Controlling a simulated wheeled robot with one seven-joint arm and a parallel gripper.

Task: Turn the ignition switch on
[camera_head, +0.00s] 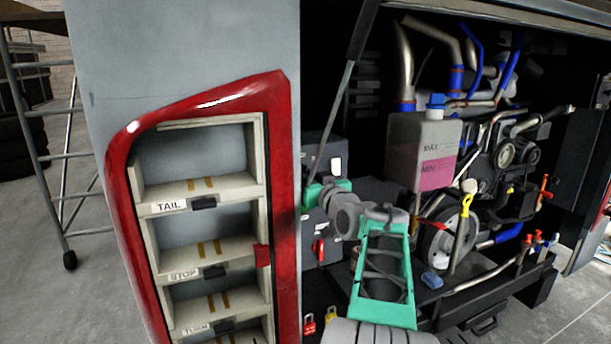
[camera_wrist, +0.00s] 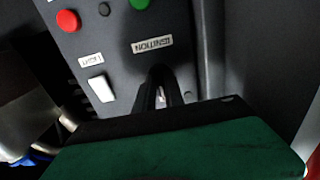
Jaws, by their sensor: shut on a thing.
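The dark control panel (camera_wrist: 115,45) fills the upper wrist view and carries an "IGNITION" label (camera_wrist: 152,44). My gripper (camera_wrist: 160,92) has its dark fingers close together at the panel just below that label. They are shut on a small part there, at the place of the ignition switch; the fingers mostly hide it, so its position cannot be read. In the head view my gripper (camera_head: 312,192) reaches left to the dark panel box (camera_head: 325,150) in the engine bay, and my arm covers part of the box.
Near the label are a white "LIGHT" rocker (camera_wrist: 101,88), a red button (camera_wrist: 68,21) and a green button (camera_wrist: 139,3). A red rotary handle (camera_head: 319,250) is on the box below. A coolant tank (camera_head: 420,150) stands right of my arm; red-framed shelves (camera_head: 285,200) stand left.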

